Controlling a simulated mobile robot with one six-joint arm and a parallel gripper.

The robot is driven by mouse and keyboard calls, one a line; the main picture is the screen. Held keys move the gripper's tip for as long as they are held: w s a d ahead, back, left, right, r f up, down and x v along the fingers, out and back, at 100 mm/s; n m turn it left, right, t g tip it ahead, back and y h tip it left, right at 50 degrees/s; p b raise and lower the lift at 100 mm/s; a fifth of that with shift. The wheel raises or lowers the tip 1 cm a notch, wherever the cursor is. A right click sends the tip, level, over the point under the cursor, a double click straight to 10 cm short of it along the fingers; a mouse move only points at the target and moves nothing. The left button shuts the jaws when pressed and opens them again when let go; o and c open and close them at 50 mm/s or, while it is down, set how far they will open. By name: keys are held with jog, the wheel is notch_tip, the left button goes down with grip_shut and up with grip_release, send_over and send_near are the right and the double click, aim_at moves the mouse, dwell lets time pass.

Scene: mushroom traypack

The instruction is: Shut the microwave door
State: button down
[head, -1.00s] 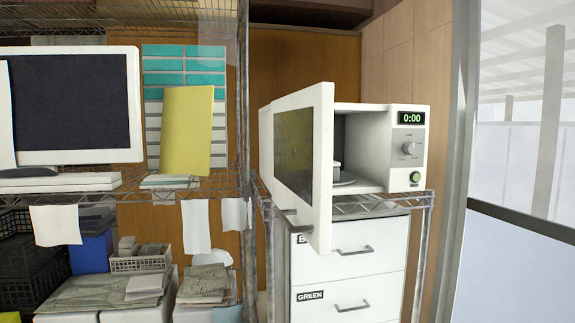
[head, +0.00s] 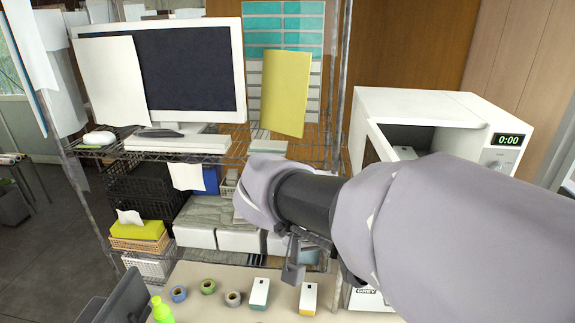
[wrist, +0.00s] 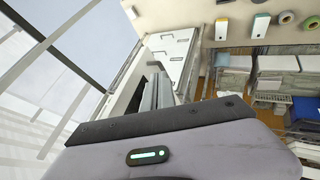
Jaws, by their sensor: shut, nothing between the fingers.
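The white microwave (head: 425,102) stands on the rack at the right in the head view, with its display at 0:00. Its door (head: 373,148) is open, and part of the dark cavity shows behind it. My arm crosses in front and hides most of the door and the lower front. My gripper (head: 293,272) hangs to the left of the microwave, in front of the shelf. In the wrist view my gripper (wrist: 158,88) is shut and empty. Whether it touches the door cannot be told.
A beige table (head: 200,277) with tape rolls and small boxes lies below my gripper. A wire shelf behind holds a monitor (head: 190,75), a yellow folder (head: 287,93) and baskets. White drawers (wrist: 172,52) show near my fingers in the wrist view.

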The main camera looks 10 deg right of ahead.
jog(key=w+d+f+p, duration=0.1)
jog(key=d+f, duration=0.5)
jog(key=d, duration=0.2)
jog(key=shift+w+d+f+p, duration=0.15)
jog(key=shift+d+f+p, duration=0.1)
jog(key=shift+f+p, duration=0.15)
jog(key=shift+d, duration=0.1)
